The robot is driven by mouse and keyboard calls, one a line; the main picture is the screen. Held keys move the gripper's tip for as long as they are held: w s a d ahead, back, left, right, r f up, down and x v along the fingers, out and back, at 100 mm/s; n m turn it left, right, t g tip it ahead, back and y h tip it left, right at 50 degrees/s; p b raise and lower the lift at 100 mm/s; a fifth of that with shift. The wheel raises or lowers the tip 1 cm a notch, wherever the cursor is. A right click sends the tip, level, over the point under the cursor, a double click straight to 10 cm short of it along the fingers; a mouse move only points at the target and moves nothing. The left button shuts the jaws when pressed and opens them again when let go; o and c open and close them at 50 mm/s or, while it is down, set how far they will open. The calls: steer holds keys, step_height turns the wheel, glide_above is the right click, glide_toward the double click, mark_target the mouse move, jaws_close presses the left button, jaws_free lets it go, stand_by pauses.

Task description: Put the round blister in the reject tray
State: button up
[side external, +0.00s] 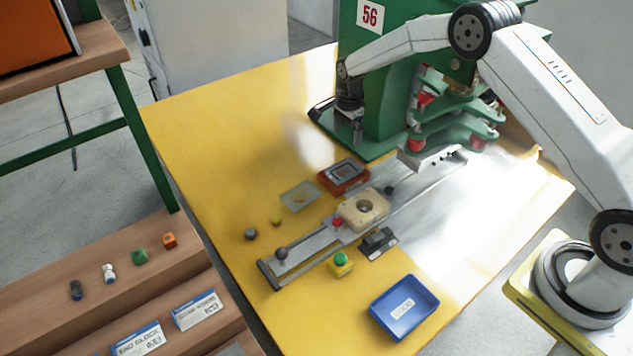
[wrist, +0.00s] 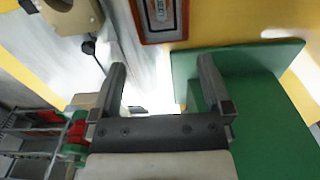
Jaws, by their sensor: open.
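A thin, clear, squarish piece with a round mark in its middle, which looks like the round blister (side external: 299,196), lies flat on the yellow table left of the metal rail. A red tray (side external: 365,181) with a grey inside lies behind it. The red tray also shows at the top of the wrist view (wrist: 185,27). A blue tray (side external: 430,296) with a white label lies at the front. My gripper (side external: 356,136) is open and empty, beside the green machine, behind and above the red tray. Its fingers (wrist: 161,66) are apart in the wrist view.
A metal rail (side external: 312,244) with a cream fixture block (side external: 363,209) crosses the table. A yellow box with a green button (side external: 340,264) and a dark clamp-like part (side external: 378,243) stand near it. The green machine (side external: 380,112) stands close to my gripper.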

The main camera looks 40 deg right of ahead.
steer(key=s+a+r+n+t, duration=0.1)
steer(key=s+a+r+n, duration=0.2)
steer(key=s+r+n, duration=0.85)
steer(key=s+a+n+t, duration=0.1)
steer(key=s+n, duration=0.5)
steer(key=s, duration=1.2)
steer(key=shift+s+a+f+t, duration=0.2)
steer(key=shift+a+t, duration=0.1)
steer(key=shift+a, duration=0.15)
